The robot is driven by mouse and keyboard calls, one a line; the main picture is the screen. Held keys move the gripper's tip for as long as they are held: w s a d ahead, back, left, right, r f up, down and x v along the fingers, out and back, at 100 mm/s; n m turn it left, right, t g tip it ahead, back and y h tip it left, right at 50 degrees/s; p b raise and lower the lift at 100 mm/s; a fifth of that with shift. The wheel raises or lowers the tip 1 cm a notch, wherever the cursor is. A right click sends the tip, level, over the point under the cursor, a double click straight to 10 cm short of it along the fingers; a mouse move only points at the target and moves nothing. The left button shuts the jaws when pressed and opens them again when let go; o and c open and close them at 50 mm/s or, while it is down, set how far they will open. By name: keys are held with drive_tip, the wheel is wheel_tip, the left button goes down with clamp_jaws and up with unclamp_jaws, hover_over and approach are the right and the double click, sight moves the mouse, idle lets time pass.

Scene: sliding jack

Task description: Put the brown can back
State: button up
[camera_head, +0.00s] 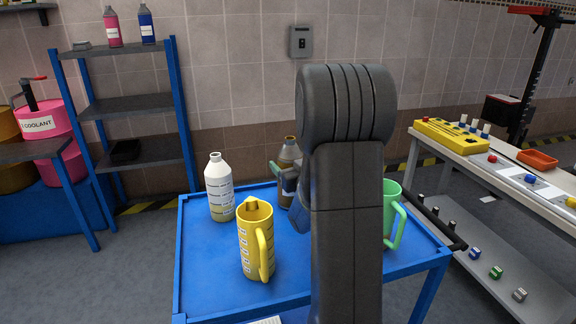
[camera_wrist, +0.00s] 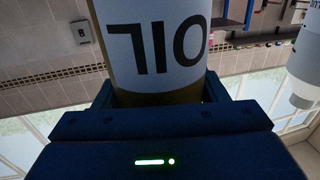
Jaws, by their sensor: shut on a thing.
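The brown can (camera_head: 289,152) is at the back of the blue cart (camera_head: 208,268), partly behind my arm. In the wrist view the can (camera_wrist: 165,98) fills the upper middle, with a white label reading OIL upside down in the picture. My gripper (camera_wrist: 160,92) is shut on it, one finger on each side. In the head view my gripper (camera_head: 287,180) is mostly hidden by my arm. The can looks upright; I cannot tell whether its base touches the cart.
A white bottle (camera_head: 219,188) and a yellow jug (camera_head: 256,240) stand left of the can. A green jug (camera_head: 391,215) stands right. A blue-framed shelf (camera_head: 130,105) at back left holds a pink and a blue bottle on top. A workbench (camera_head: 480,160) is at right.

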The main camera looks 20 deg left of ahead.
drive_tip(key=o, duration=1.4)
drive_tip(key=shift+r, duration=0.2)
approach(288, 153)
drive_tip(key=f, duration=0.1)
drive_tip(key=w+f, duration=0.1)
drive_tip(key=f, duration=0.1)
drive_tip(key=w+f, duration=0.1)
drive_tip(key=f, duration=0.1)
drive_tip(key=shift+d+f, duration=0.15)
drive_tip(key=x, duration=1.2)
drive_tip(key=shift+w+a, duration=0.1)
drive_tip(key=shift+a, duration=0.1)
drive_tip(key=shift+d+r+p, duration=0.15)
drive_tip(key=shift+r+p, duration=0.25)
drive_tip(key=shift+r, duration=1.4)
